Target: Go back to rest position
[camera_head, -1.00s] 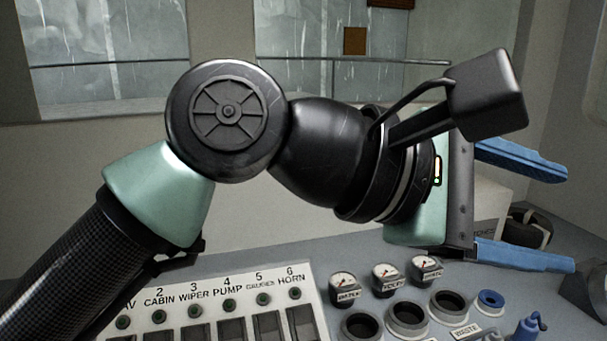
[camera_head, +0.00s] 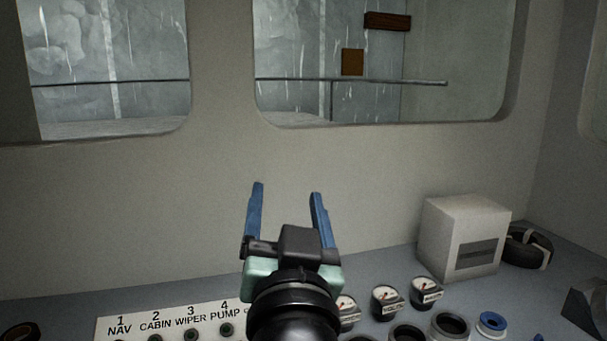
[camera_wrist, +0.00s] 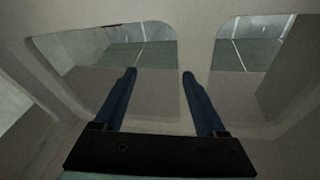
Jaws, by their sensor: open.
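My gripper (camera_head: 287,190) is in the lower middle of the head view, above the console, with its two blue fingers pointing up and away. The fingers are apart with nothing between them. In the wrist view my gripper (camera_wrist: 159,72) also shows open and empty, with the cabin wall and windows beyond it. The gripper touches nothing that I can see. My wrist and arm hide part of the console's switch panel (camera_head: 108,329).
A grey console (camera_head: 385,268) runs along the bottom. It carries several gauges (camera_head: 386,302), dark round sockets (camera_head: 450,325), a blue ring (camera_head: 491,322) and a pale box (camera_head: 462,240). A dark coil (camera_head: 527,248) lies at right. Windows (camera_head: 380,60) fill the wall above.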

